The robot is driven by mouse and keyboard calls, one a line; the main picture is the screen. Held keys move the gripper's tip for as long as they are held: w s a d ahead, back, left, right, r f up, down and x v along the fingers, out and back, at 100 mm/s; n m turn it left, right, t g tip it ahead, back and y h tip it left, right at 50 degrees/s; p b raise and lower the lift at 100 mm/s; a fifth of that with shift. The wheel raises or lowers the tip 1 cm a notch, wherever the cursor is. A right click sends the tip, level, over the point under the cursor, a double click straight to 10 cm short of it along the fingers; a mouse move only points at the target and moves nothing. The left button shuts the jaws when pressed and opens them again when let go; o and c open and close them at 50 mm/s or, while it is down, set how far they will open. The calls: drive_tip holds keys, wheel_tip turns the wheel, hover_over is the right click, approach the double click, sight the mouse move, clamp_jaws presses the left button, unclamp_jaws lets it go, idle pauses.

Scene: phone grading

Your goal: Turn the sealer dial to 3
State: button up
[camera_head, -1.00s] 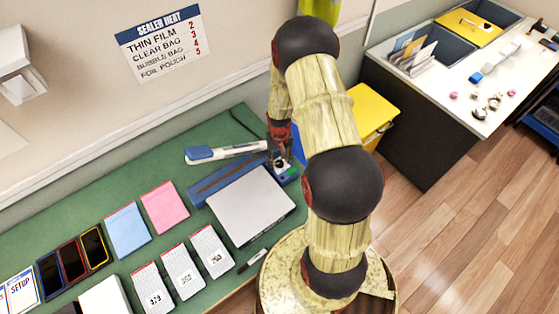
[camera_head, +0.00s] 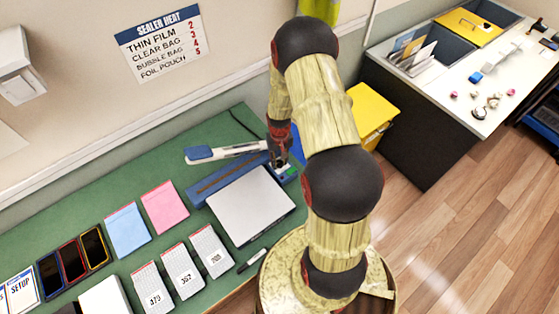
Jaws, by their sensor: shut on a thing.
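The sealer (camera_head: 226,184) is a long blue bar unit with a white-and-blue lever arm (camera_head: 226,151) behind it, on the green bench. Its right end carries a small control panel (camera_head: 287,173) with a green spot. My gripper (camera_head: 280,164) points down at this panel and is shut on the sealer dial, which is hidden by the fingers. The dial's setting cannot be read. A wall sign (camera_head: 160,42) headed SEALER HEAT lists thin film, clear bag, bubble bag and foil pouch beside red numbers 2 to 5.
A white plate (camera_head: 250,207) lies in front of the sealer. A yellow bin (camera_head: 372,115) stands behind my arm.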

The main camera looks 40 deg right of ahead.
clamp_jaws()
drive_tip(key=shift+f+m+b, duration=0.1)
drive_tip(key=shift+m+b, duration=0.4)
drive_tip(key=shift+m, duration=0.6)
drive_tip(key=m+b, duration=0.1)
drive_tip(key=m, duration=0.3)
drive_tip(key=shift+m, duration=0.3)
drive_tip(key=m+b, duration=0.1)
drive_tip(key=m, duration=0.2)
drive_tip(key=shift+m+b, duration=0.4)
drive_tip(key=shift+m, duration=1.7)
drive_tip(key=o, duration=1.1)
unclamp_jaws()
drive_tip(key=shift+c, duration=0.2)
